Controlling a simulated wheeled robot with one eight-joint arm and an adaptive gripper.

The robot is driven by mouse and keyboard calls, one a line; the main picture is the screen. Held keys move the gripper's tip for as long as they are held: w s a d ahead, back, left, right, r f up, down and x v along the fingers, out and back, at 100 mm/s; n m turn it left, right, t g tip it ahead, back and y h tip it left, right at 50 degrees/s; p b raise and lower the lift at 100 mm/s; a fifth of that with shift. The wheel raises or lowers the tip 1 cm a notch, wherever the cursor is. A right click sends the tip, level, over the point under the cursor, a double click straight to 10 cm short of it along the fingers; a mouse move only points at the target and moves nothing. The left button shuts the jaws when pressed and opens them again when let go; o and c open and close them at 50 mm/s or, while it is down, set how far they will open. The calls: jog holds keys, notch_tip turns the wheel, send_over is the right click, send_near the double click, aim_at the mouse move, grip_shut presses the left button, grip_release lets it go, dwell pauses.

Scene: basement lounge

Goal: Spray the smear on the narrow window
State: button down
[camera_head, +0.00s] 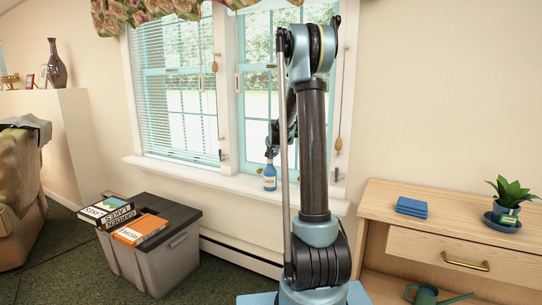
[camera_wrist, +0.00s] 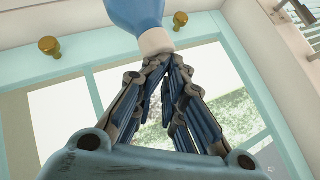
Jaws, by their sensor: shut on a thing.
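A blue spray bottle (camera_head: 269,178) with a pale label is upright at the window sill, below my gripper (camera_head: 272,150). I cannot tell whether its base touches the sill. In the wrist view my gripper (camera_wrist: 167,68) is shut at the white neck of the bottle (camera_wrist: 136,12); the rest of the bottle is cut off by the picture edge. The right window (camera_head: 258,107) is partly hidden behind my arm. The left window (camera_head: 178,95) has blinds. No smear can be made out on either pane.
The white sill (camera_head: 190,172) runs under both windows. A grey bin (camera_head: 165,262) with books on its lid stands at the lower left. A wooden cabinet (camera_head: 450,205) with blue coasters (camera_head: 411,207) and a potted plant (camera_head: 508,205) stands right. Cords hang beside the windows.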

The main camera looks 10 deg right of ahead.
jog(key=shift+s+f, duration=0.15)
jog(key=shift+f, duration=0.15)
jog(key=shift+w+f, duration=0.25)
jog(key=shift+f, duration=0.05)
jog(key=shift+r, duration=0.15)
jog(key=shift+w+r, duration=0.25)
jog(key=shift+r, duration=0.05)
jog(key=shift+w+r, duration=0.1)
jog(key=shift+w, duration=0.5)
jog(key=shift+s+r, duration=0.25)
jog(key=shift+r, duration=0.35)
jog(key=shift+s+r, duration=0.2)
jog(key=shift+r, duration=0.4)
jog(key=shift+s+r, duration=0.15)
jog(key=shift+r, duration=1.15)
